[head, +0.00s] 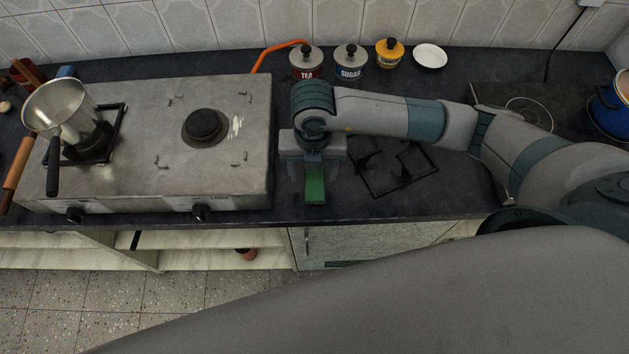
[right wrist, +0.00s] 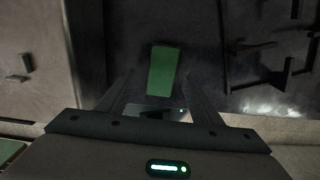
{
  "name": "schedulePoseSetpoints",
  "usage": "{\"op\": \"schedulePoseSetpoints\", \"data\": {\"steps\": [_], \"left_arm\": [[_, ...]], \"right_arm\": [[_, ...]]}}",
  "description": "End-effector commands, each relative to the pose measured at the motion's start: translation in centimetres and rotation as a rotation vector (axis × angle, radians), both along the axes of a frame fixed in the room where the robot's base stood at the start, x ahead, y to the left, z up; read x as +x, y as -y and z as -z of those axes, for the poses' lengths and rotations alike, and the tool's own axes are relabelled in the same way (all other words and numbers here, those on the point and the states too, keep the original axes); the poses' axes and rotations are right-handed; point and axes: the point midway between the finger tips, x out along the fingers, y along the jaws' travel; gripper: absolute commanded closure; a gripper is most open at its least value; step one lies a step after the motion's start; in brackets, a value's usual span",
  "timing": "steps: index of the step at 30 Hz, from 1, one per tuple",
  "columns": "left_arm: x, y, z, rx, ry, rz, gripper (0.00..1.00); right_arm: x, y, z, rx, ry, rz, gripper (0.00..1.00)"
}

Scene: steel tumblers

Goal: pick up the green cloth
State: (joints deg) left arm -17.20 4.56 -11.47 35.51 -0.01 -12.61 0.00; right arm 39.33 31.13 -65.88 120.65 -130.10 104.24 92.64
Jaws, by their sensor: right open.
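The green cloth (head: 315,185) lies on the dark counter just right of the stove, near the counter's front edge. It looks like a small flat green rectangle. In the right wrist view the cloth (right wrist: 162,71) lies ahead, between the lines of the two fingers. My right gripper (head: 314,160) is over the cloth's far end in the head view and hides part of it. In the right wrist view my right gripper (right wrist: 158,95) is open, with a finger on each side and nothing held. My left gripper is not in view.
A steel two-burner stove (head: 235,100) stands close on the left, with a steel pan (head: 60,105) on it. A black pan support (head: 400,170) lies right of the cloth. Tea (head: 306,62), sugar (head: 350,62) and yellow (head: 389,53) canisters and a white saucer (head: 430,56) stand behind.

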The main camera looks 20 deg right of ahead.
Motion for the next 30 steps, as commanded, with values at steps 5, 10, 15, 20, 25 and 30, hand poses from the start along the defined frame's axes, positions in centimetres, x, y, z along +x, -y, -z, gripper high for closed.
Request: {"op": "schedulePoseSetpoints", "data": {"steps": [5,10,15,20,25,30], "left_arm": [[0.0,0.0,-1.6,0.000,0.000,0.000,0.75],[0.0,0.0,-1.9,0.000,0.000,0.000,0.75],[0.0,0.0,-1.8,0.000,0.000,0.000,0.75],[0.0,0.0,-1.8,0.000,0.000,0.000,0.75],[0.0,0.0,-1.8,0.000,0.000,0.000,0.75],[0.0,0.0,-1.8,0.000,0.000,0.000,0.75]], "right_arm": [[0.0,0.4,2.1,-0.002,-0.005,0.002,0.41],[0.0,0.4,3.5,0.000,-0.002,0.001,0.41],[0.1,0.3,3.8,0.000,0.000,0.000,0.41],[0.1,0.3,3.8,0.000,-0.001,0.000,0.41],[0.1,0.3,3.8,0.000,-0.001,0.000,0.41],[0.1,0.3,3.7,0.000,-0.001,0.001,0.81]]}}
